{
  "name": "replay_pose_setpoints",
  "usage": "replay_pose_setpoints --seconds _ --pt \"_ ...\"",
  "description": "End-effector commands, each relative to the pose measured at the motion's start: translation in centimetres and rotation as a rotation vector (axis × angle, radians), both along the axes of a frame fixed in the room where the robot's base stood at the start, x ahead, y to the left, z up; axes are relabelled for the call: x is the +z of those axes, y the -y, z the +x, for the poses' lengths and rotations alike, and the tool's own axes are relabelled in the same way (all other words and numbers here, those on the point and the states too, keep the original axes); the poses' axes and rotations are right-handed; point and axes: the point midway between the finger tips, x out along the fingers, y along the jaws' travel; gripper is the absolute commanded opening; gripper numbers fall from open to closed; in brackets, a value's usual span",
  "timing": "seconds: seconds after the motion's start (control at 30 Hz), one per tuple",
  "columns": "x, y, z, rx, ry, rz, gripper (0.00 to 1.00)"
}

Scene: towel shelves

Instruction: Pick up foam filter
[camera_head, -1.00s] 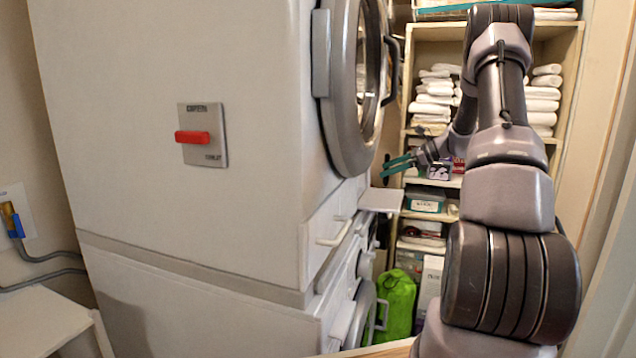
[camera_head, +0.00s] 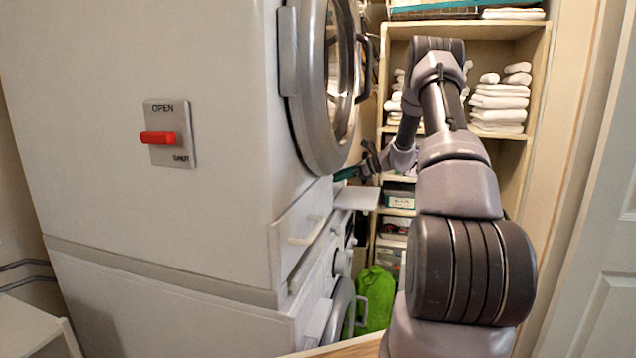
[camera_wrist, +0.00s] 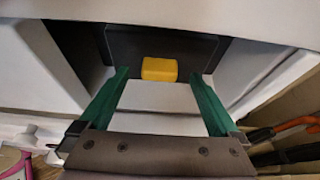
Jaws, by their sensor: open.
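A small yellow block (camera_wrist: 159,69), which looks like the foam filter, shows in the wrist view against a dark grey panel or recess under a white edge. I cannot see it in the head view. My gripper (camera_wrist: 159,76) is open, with its two green fingers pointing toward the block. The block appears between the fingertips in the picture, with a gap on either side; the depth between them is unclear. In the head view my gripper (camera_head: 345,174) is beside the stacked machine's front, below the round door, and partly hidden.
The white stacked machine (camera_head: 200,230) fills the left, with a round door (camera_head: 322,90) and a small white ledge (camera_head: 356,198) jutting out near my gripper. Shelves with white towels (camera_head: 499,104) stand behind my arm. A green bag (camera_head: 375,295) is low down.

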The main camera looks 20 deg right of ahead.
Motion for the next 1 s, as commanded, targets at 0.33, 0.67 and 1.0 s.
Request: replay_pose_setpoints --seconds 0.33,0.67,1.0 --pt "-0.7 -1.2 0.8 -0.002 -0.002 0.0 0.94" --pt "-0.7 -1.1 0.8 -0.001 0.0 0.0 0.05" --pt "0.5 -1.1 0.8 -0.001 0.001 -0.001 0.05"
